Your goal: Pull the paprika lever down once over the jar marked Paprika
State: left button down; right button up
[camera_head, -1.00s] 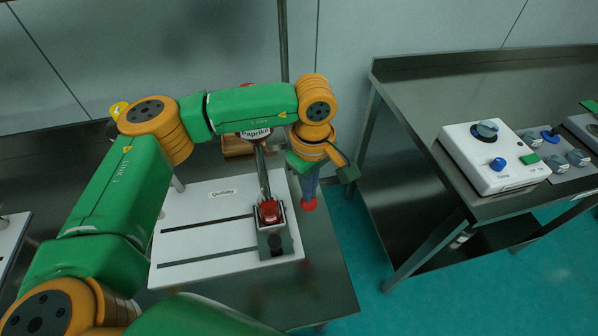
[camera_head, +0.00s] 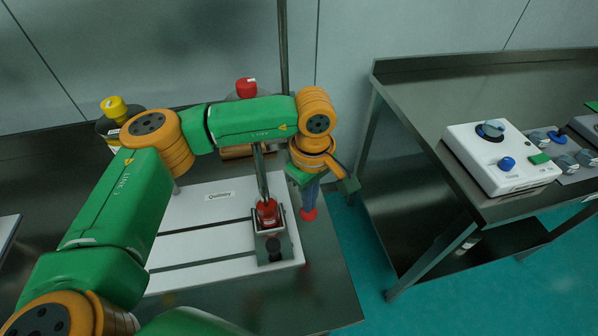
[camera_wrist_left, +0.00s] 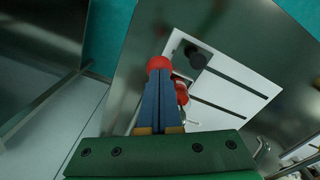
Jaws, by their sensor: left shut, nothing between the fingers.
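My left gripper (camera_head: 309,212) is shut, its blue fingers pointing down just right of the white slotted panel (camera_head: 205,275). A red rounded piece sits at the fingertips, also seen in the left wrist view (camera_wrist_left: 158,63); I cannot tell whether it is a fingertip or a knob. Left of the gripper, apart from it in the head view, stands a metal bar (camera_head: 262,175) with a red block (camera_head: 267,214) at its lower end. The red block also shows in the wrist view (camera_wrist_left: 181,92). A red-capped canister (camera_head: 246,88) stands behind my arm; no Paprika label is visible now.
A yellow-capped canister (camera_head: 114,107) stands at the back left. A black knob (camera_head: 273,244) sits in front of the red block. A second table (camera_head: 412,160) at right carries a white control box (camera_head: 500,175). A floor gap separates the tables.

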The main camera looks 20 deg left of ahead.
pick_arm(q)
jog(key=shift+f+b, duration=0.35)
jog(key=shift+f, duration=0.15)
jog(key=shift+r, duration=0.2)
notch_tip(320, 180, up, 9)
jog(key=p, duration=0.6)
jog(key=shift+r, duration=0.2)
